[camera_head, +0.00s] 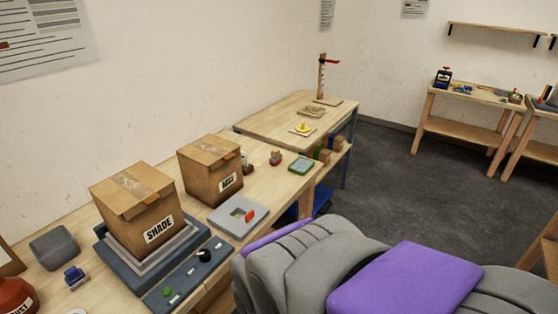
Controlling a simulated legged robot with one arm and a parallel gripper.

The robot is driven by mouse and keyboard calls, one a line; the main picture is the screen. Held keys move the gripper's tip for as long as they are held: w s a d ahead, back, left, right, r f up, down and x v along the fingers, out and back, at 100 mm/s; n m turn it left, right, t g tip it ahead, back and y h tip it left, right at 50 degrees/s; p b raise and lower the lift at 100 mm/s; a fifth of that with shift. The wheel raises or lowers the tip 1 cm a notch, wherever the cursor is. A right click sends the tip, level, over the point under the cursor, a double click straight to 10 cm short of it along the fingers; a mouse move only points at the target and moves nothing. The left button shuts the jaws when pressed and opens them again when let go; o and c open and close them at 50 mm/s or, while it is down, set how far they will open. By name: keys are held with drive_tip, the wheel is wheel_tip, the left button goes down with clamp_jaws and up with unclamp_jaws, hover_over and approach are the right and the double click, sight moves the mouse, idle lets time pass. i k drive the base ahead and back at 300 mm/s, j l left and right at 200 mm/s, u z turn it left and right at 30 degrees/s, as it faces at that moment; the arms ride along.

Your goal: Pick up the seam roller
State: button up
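I cannot make out a seam roller for sure in the head view. Small items on the long wooden bench (262,178) are too small to name firmly: a red and tan piece (276,157), a white and dark piece (246,162) beside the smaller box, and a blue piece (75,277) at the front left. My gripper is not in view. Grey and purple parts of my own body fill the lower right and hide part of the bench's front side.
A box marked SHADE (139,208) stands on a grey stepped base. A smaller carton (210,168), a grey plate (238,216), a dark control panel (188,275) and a green tray (301,165) share the bench. Another workbench (468,95) stands far right; dark floor between is open.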

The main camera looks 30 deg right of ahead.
sight(277, 158)
drive_tip(key=i+l+z, duration=0.15)
drive_tip(key=i+l, duration=0.4)
drive_tip(key=i+l+z, duration=0.15)
drive_tip(key=i+l, duration=0.4)
drive_tip(key=i+l+z, duration=0.15)
drive_tip(key=i+l, duration=0.25)
drive_tip(key=i, duration=0.25)
